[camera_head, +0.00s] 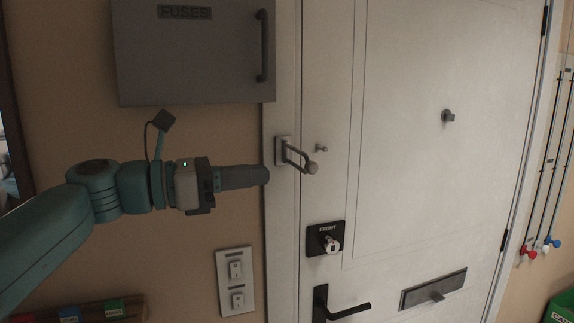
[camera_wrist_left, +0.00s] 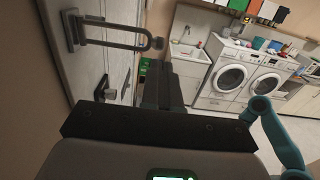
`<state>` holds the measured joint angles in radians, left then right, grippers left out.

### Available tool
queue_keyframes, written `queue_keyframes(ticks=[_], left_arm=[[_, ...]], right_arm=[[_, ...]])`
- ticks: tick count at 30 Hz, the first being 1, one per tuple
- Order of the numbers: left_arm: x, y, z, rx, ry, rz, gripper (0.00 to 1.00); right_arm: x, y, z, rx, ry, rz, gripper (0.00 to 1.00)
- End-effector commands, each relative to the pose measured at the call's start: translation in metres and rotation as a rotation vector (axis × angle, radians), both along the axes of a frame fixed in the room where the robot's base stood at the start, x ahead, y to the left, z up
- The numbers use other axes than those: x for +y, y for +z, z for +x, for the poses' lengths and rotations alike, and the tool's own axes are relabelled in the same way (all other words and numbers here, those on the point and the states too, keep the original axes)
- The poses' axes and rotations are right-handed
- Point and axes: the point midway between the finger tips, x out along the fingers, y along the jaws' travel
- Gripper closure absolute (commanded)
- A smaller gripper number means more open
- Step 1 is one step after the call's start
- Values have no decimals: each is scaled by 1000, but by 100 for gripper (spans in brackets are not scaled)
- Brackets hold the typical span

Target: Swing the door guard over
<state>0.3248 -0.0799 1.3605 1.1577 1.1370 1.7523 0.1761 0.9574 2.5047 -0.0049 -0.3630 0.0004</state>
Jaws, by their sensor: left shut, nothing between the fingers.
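The door guard (camera_head: 296,158) is a metal loop on a plate on the door frame. Its loop extends from the frame over the door edge, near a small knob (camera_head: 321,148) on the white door (camera_head: 410,130). In the left wrist view the guard (camera_wrist_left: 115,38) shows at the upper left, standing out from its plate. My left gripper (camera_head: 266,176) is shut and empty, just left of the guard's plate and slightly below it. In the left wrist view its fingers (camera_wrist_left: 163,82) point away from me, apart from the guard. My right gripper is not in view.
A grey FUSES box (camera_head: 195,60) is on the wall above my left gripper. Light switches (camera_head: 235,282) are below it. The door has a FRONT lock (camera_head: 326,238), a lever handle (camera_head: 340,305) and a mail slot (camera_head: 433,289). Washing machines (camera_wrist_left: 230,78) stand in the left wrist view.

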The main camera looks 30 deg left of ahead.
Motion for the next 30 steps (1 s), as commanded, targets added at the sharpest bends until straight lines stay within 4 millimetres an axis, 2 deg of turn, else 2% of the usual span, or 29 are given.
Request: queue_keyframes(ticks=[1, 6, 12, 30], left_arm=[[-9, 3, 8, 1, -6, -2, 100], [-28, 2, 30, 2, -3, -1, 100], [-39, 1, 43, 0, 0, 0, 100], [-40, 0, 45, -1, 22, -1, 100]], right_arm=[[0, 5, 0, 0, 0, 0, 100], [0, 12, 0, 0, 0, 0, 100], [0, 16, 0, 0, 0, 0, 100], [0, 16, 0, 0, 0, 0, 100]])
